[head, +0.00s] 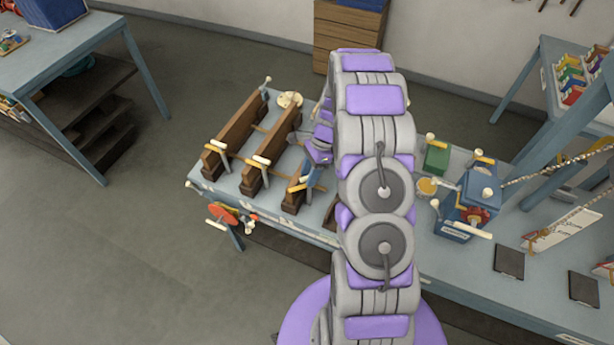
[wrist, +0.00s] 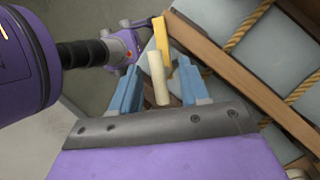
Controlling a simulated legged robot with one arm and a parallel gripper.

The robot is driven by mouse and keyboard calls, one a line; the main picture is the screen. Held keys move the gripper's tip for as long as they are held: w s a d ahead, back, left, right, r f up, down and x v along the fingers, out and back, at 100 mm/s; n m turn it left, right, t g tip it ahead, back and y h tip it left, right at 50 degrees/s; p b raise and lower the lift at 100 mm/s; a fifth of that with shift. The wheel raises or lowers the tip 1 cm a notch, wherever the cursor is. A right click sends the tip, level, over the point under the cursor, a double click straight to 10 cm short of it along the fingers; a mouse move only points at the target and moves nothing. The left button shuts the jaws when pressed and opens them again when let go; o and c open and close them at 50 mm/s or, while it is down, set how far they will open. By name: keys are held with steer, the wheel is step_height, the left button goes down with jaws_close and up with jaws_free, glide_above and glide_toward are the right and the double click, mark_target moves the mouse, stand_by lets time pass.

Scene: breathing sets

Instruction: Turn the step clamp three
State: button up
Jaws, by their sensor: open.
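Long wooden beams (head: 235,140) lie side by side on the blue-grey bench, with cream-handled clamps (head: 262,160) at their near ends. I cannot tell whether either finger touches the handle. The clamp carries no readable number.
A red wheel (head: 222,213) sticks out at the bench's front left. A blue device (head: 468,205) with chains stands on the bench to the right, beside a green box (head: 437,158). In the wrist view a wooden beam (wrist: 250,85) and ropes lie to the right. Open floor is at left.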

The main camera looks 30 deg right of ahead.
steer(key=shift+x, duration=1.05)
steer(key=shift+c, duration=0.4)
jaws_close()
